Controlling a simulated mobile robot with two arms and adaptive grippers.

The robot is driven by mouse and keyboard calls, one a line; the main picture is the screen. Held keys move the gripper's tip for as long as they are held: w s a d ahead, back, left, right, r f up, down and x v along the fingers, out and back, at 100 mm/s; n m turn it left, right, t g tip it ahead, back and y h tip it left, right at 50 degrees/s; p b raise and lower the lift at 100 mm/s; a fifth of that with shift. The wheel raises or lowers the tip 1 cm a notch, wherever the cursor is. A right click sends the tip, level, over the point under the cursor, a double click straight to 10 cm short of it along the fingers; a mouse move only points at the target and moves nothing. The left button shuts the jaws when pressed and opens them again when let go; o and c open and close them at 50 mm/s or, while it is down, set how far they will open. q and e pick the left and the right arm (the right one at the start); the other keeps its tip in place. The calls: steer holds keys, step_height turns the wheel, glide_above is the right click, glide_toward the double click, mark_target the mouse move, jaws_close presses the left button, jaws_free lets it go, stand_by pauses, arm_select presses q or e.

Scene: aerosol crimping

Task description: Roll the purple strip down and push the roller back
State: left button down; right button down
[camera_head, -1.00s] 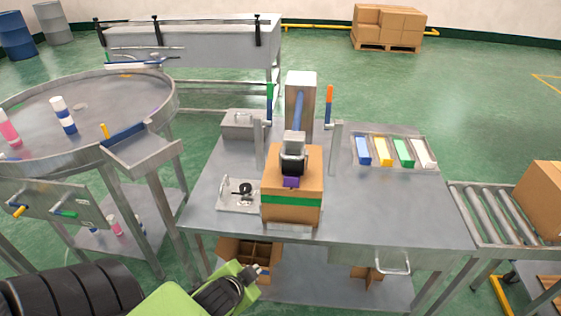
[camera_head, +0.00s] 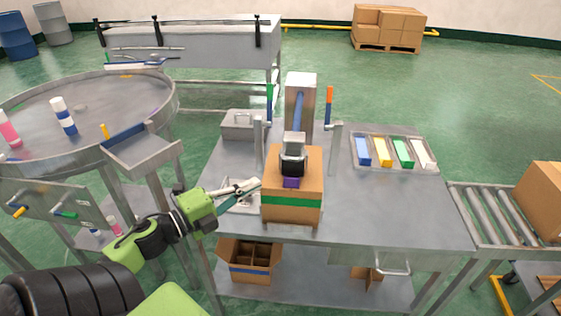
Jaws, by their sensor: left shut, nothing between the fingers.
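The roller (camera_head: 293,158), a black and grey head on the blue arm of the post, sits over the top of the box. The cardboard box (camera_head: 291,212) with a green band stands upright on the metal table. My left gripper (camera_head: 256,184) is shut and empty, its fingertips close to the box's left side; I cannot tell whether they touch. My right gripper is not in view.
A small metal fixture (camera_head: 238,203) lies left of the box, partly behind my gripper. A tray with coloured blocks (camera_head: 393,153) is at the table's right. A round metal table (camera_head: 95,100) stands left.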

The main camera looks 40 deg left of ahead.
arm_select(q)
steer(key=p, duration=0.2)
glide_toward(296, 155)
steer(key=w+d, duration=0.1)
steer(key=d, duration=0.2)
steer(key=w+a, duration=0.1)
steer(key=w, duration=0.2)
steer(key=shift+w+a+p, duration=0.15)
steer(key=shift+a+p, duration=0.15)
steer(key=shift+a, duration=0.1)
steer(key=shift+w+a+f, duration=0.15)
steer(key=shift+w+a, duration=0.05)
steer(key=shift+w, duration=0.2)
